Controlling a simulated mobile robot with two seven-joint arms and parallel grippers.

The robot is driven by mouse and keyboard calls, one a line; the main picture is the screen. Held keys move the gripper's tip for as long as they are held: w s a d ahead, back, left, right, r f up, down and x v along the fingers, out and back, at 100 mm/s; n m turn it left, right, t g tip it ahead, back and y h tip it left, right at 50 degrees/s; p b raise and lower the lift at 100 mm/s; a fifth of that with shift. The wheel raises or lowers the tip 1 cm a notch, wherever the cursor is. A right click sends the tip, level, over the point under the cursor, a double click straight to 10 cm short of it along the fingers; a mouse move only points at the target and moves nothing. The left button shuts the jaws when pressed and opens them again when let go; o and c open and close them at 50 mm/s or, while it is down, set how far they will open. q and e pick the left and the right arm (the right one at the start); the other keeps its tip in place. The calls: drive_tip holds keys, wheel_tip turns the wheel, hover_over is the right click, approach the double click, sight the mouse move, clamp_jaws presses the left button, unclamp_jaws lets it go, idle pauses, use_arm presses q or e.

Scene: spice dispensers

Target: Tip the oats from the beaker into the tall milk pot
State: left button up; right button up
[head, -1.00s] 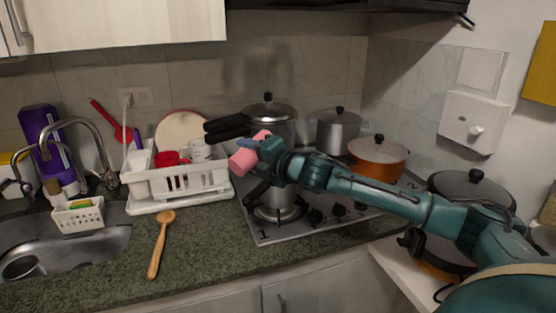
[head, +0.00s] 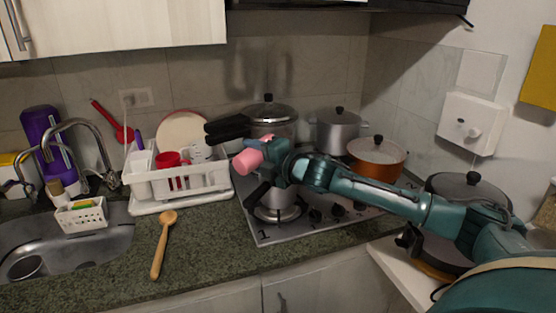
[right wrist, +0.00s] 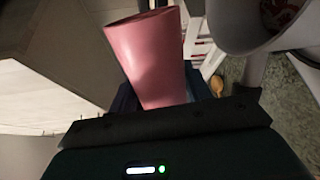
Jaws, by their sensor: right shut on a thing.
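The pink beaker (head: 247,161) is in my right gripper (head: 268,152), tilted over on its side above the front-left burner of the hob. In the right wrist view the beaker (right wrist: 150,60) stands out from the jaws; its contents do not show. The tall milk pot (head: 283,196) is on that burner, under and behind my gripper, with a dark handle (head: 258,192) toward the left. Its upper part is largely hidden in the head view. A grey open vessel (right wrist: 235,30), seemingly this pot, shows beside the beaker in the wrist view. My left gripper is out of view.
A pressure cooker (head: 270,115) with a long black handle (head: 228,128) stands close behind. A grey pot (head: 338,132) and an orange pot (head: 375,167) stand further right. A white dish rack (head: 190,182) is at left. A wooden spoon (head: 163,245) lies on the counter.

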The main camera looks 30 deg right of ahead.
use_arm(q)
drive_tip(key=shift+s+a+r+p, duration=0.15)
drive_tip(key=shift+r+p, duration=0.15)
drive_tip(key=shift+p, duration=0.35)
use_arm(e)
drive_tip(key=shift+d+r+m, duration=0.1)
drive_tip(key=shift+r+m, duration=0.2)
drive_tip(key=shift+m, duration=0.1)
use_arm(q)
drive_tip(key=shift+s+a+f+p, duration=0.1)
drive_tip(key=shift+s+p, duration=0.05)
drive_tip(key=shift+p, duration=0.15)
use_arm(e)
drive_tip(key=shift+r, duration=0.15)
use_arm(q)
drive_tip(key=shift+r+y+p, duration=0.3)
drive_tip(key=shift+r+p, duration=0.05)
drive_tip(key=shift+p, duration=0.1)
use_arm(e)
drive_tip(key=shift+d+r+m, duration=0.1)
drive_tip(key=shift+r+m, duration=0.05)
drive_tip(key=shift+m, duration=0.25)
use_arm(q)
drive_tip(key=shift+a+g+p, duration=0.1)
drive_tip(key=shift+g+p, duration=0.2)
drive_tip(key=shift+p, duration=0.1)
use_arm(e)
drive_tip(key=shift+d+r+m, duration=0.1)
drive_tip(key=shift+r+m, duration=0.05)
drive_tip(key=shift+m, duration=0.15)
